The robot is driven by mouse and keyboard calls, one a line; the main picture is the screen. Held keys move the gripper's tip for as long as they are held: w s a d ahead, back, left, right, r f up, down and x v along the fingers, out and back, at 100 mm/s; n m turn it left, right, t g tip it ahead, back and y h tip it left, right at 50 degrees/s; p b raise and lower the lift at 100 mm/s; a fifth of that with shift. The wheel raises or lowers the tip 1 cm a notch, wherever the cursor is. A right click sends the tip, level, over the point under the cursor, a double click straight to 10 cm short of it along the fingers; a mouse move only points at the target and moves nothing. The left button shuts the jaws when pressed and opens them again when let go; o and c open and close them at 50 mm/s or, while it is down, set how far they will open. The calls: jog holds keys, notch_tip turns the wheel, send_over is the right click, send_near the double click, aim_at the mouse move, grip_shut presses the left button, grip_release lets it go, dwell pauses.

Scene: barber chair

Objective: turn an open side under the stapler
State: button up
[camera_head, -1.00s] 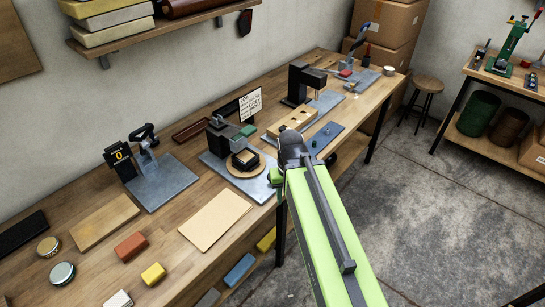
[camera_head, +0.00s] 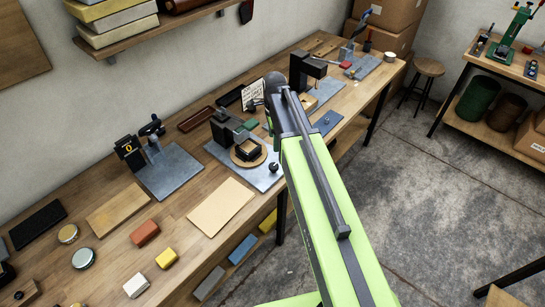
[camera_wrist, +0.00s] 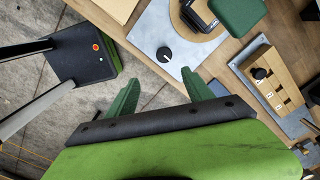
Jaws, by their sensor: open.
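A dark bench stapler (camera_head: 224,126) stands on a grey metal plate (camera_head: 262,183). In front of it is a round wooden turntable (camera_head: 236,160) bearing a small dark square piece (camera_head: 247,149) with a pale top. I cannot tell which side of the piece is open. A black knob (camera_head: 273,167) is on the plate's right part. The wrist view shows the knob (camera_wrist: 164,54), the turntable's edge (camera_wrist: 180,22) and the dark piece (camera_wrist: 199,12), partly cut off. My gripper (camera_wrist: 160,92) is open and empty, its green fingers apart below the knob in that view.
A green block (camera_head: 240,134) is beside the stapler. A black press (camera_head: 303,70) and a wooden block with holes (camera_wrist: 272,78) stand to the right. A beige sheet (camera_head: 220,206) lies left of the plate. My arm hides part of the bench.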

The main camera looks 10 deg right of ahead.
aim_at(272, 166)
jog(key=shift+m, duration=0.9)
jog(key=f+b, duration=0.5)
jog(key=b, duration=0.1)
jog(key=f+b, duration=0.5)
jog(key=f, duration=0.1)
jog(key=w+f+b, duration=0.1)
jog(key=f+b, duration=0.5)
jog(key=shift+b, duration=0.3)
jog(key=shift+r, duration=0.1)
jog(key=shift+c, duration=0.4)
jog(key=c, duration=1.2)
jog(key=shift+a, duration=0.3)
grip_shut()
jog(key=shift+d, duration=0.2)
jog(key=shift+s+n, duration=0.1)
jog(key=shift+n, duration=0.2)
